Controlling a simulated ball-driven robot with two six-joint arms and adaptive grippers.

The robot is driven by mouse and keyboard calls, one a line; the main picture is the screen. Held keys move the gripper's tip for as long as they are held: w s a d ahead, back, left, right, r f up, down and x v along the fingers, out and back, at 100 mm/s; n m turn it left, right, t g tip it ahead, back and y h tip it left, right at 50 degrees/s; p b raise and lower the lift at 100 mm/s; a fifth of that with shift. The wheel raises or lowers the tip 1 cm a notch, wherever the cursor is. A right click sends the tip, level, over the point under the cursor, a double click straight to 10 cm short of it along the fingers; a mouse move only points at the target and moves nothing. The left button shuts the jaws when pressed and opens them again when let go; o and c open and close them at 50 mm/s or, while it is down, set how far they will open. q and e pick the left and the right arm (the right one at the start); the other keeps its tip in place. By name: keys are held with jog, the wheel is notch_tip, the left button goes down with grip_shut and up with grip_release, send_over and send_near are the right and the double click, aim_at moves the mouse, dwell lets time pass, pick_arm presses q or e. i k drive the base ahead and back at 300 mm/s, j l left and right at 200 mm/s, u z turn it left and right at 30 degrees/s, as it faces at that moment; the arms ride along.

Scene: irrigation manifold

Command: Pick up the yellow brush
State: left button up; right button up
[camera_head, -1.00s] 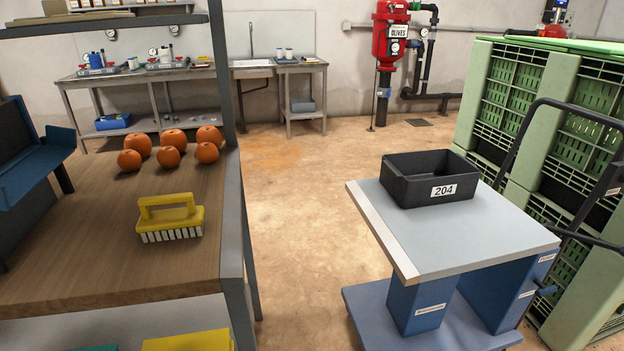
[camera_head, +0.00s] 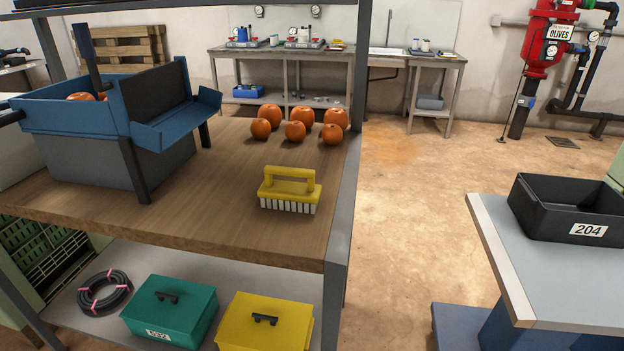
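The yellow brush (camera_head: 289,190) stands on the wooden shelf top (camera_head: 220,215), near its right front corner. It has a raised handle loop on top and white bristles pointing down onto the wood. Nothing touches it. Neither of my grippers shows in the head view.
Several oranges (camera_head: 295,131) sit behind the brush. A blue-grey bin unit (camera_head: 85,150) stands left of it. A grey upright (camera_head: 361,70) rises at the shelf's right edge. Below are a teal box (camera_head: 185,300) and a yellow box (camera_head: 262,330). A black crate (camera_head: 560,205) is on the right cart.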

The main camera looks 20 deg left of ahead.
aim_at(282, 194)
jog(key=i+l+u, duration=0.1)
jog(key=u, duration=0.4)
jog(key=i+l+u, duration=0.2)
jog(key=u, duration=0.25)
jog(key=i, duration=0.1)
